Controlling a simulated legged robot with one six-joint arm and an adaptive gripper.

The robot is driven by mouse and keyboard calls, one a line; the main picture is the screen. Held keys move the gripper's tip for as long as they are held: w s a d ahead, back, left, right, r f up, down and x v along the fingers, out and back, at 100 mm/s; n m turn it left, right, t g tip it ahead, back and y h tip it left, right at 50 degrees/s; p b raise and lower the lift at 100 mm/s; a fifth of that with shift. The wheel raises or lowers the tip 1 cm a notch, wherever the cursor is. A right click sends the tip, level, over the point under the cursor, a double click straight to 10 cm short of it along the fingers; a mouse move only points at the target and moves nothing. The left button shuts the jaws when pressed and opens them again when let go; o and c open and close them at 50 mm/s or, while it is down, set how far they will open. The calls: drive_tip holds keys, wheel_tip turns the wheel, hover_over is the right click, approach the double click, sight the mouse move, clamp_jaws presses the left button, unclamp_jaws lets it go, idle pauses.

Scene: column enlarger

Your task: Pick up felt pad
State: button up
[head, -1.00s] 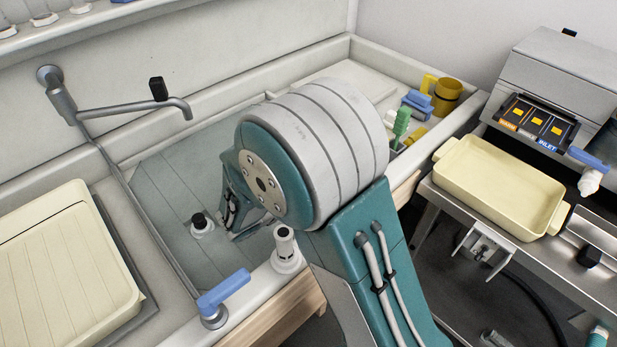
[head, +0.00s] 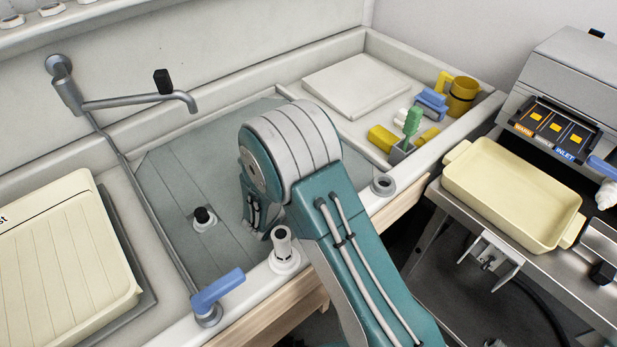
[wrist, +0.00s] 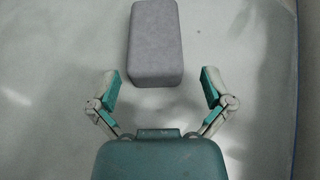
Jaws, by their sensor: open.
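The felt pad shows in the wrist view as a grey, rounded block (wrist: 155,42) lying on a pale, flat surface. My gripper (wrist: 161,86) is open, its two fingers spread wide. The pad lies ahead of the palm, with its near end around the level of the fingertips and roughly centred between them. A gap shows on both sides, and neither finger touches it. How high my gripper is above the surface is hard to tell. In the head view I cannot make out the pad, and my arm hides the gripper.
A faucet (head: 140,101) with a swinging spout reaches over the sink (head: 172,178). A stubby white post (head: 283,250) and a blue-handled valve (head: 217,291) stand on the front rim. Yellow, blue and green items (head: 413,123) sit at the right. A cream tray (head: 512,197) stands farther right.

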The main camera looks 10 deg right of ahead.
drive_tip(key=x, duration=0.3)
drive_tip(key=shift+a+f, duration=0.1)
drive_tip(key=shift+a, duration=0.3)
drive_tip(key=shift+d, duration=0.25)
drive_tip(key=c, duration=1)
drive_tip(key=shift+o, duration=0.2)
drive_tip(key=shift+a, duration=0.1)
